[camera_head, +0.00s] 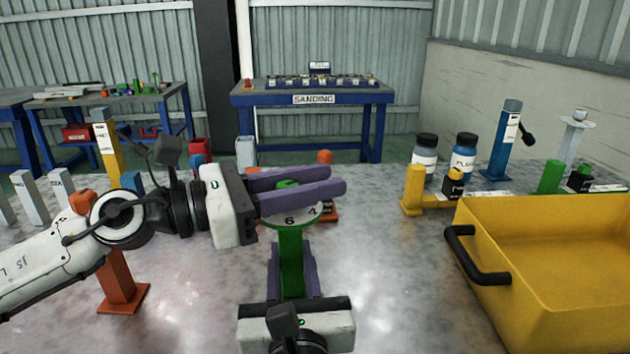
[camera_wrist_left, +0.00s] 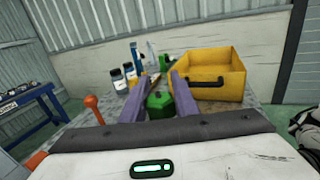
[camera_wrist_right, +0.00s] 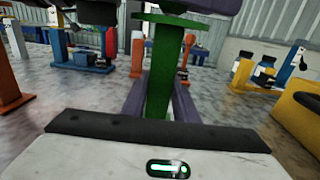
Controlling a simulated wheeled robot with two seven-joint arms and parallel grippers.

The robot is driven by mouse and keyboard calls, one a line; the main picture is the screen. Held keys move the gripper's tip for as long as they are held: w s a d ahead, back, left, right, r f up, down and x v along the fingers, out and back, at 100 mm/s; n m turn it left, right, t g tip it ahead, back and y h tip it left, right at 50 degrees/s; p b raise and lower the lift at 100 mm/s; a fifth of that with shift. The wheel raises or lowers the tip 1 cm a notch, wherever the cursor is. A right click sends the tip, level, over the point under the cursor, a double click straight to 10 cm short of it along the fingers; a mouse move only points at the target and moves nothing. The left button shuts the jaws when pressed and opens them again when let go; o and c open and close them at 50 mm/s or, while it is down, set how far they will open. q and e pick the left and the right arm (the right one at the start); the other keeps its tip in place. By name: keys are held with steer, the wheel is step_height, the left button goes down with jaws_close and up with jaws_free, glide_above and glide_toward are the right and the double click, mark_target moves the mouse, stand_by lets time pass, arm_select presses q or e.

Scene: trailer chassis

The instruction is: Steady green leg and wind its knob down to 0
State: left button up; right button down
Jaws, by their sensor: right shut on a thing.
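The green leg (camera_head: 291,262) stands upright on the metal table, with a pale numbered dial (camera_head: 290,221) at its top showing 6 and 4. Its green knob (camera_head: 288,184) sits above the dial, and also shows in the left wrist view (camera_wrist_left: 160,102). My left gripper (camera_head: 325,185) reaches in from the left, level, its purple fingers open on either side of the knob. My right gripper (camera_head: 292,268) comes from the near side and is shut on the leg's post, below the dial. The post also shows in the right wrist view (camera_wrist_right: 163,75). The leg's foot is hidden.
A yellow bin (camera_head: 545,215) with a black handle (camera_head: 475,255) stands at the right. An orange-red leg (camera_head: 120,275) stands under my left arm. Two bottles (camera_head: 425,157) and a yellow holder (camera_head: 413,188) stand behind right. A blue post (camera_head: 503,140) stands further back.

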mark_target(290, 181)
arm_select(q)
steer(key=shift+c, duration=1.2)
